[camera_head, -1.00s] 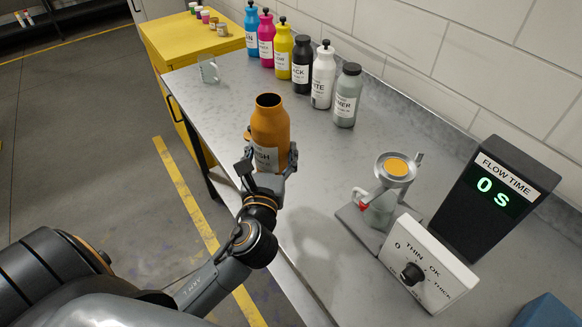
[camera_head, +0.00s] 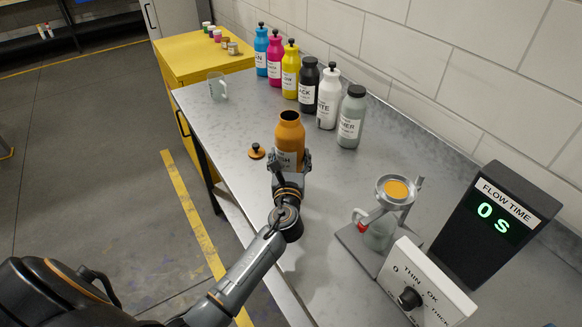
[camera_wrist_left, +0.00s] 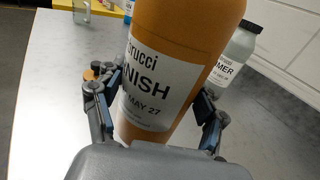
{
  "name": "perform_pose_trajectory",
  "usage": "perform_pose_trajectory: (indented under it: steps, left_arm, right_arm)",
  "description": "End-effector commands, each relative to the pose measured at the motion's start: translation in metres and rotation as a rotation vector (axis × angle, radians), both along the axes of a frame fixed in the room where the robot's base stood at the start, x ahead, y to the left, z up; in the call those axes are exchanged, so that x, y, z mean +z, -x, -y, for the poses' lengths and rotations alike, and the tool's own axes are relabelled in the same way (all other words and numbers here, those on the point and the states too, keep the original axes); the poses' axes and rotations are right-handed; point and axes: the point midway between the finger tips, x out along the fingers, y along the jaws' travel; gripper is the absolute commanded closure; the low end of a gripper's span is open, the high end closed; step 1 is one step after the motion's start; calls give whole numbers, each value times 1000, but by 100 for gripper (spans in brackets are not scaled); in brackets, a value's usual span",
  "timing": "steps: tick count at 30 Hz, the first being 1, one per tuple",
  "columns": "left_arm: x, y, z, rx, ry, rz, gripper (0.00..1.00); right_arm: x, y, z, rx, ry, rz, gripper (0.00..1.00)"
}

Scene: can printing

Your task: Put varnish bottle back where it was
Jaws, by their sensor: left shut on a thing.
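The orange varnish bottle (camera_head: 289,138) is uncapped, its dark open mouth facing up. My left gripper (camera_head: 289,168) is shut on its lower part; in the left wrist view the bottle (camera_wrist_left: 180,40) fills the middle between the two fingers (camera_wrist_left: 158,120), with its white label towards me. The bottle looks roughly upright over the grey table (camera_head: 240,110); I cannot tell whether its base touches the table. Its orange cap with a black knob (camera_head: 257,152) lies on the table just left of it. My right gripper is not in view.
A row of ink bottles, ending with the grey primer bottle (camera_head: 351,117), stands along the wall. A clear beaker (camera_head: 217,87) is at the far left. A flow cup stand (camera_head: 392,195), dial box (camera_head: 428,285) and flow time display (camera_head: 492,212) are at the right.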

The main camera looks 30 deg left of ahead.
Motion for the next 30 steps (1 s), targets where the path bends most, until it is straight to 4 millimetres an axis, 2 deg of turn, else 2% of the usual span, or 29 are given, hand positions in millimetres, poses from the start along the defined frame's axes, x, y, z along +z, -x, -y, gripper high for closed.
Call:
perform_pose_trajectory:
  steps: [5, 12, 19, 25, 26, 29, 30]
  left_arm:
    - [-7, -9, -1, 0, -1, 5, 92]
    - [-36, -10, -1, 0, -3, 3, 92]
    - [-38, -10, -1, 0, -2, 6, 92]
    - [-42, -10, -1, 0, -2, 6, 92]
    - [-45, -9, -1, 0, 0, 0, 27]
    - [-44, -9, -1, 0, 0, 0, 7]
    - [-44, -9, -1, 0, 0, 0, 6]
  right_arm:
    - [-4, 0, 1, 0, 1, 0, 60]
    - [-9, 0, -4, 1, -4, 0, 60]
    - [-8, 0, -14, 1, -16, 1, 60]
    - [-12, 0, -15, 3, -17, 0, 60]
    - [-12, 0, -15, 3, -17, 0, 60]
    - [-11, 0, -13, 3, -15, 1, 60]
    - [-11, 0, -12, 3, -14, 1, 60]
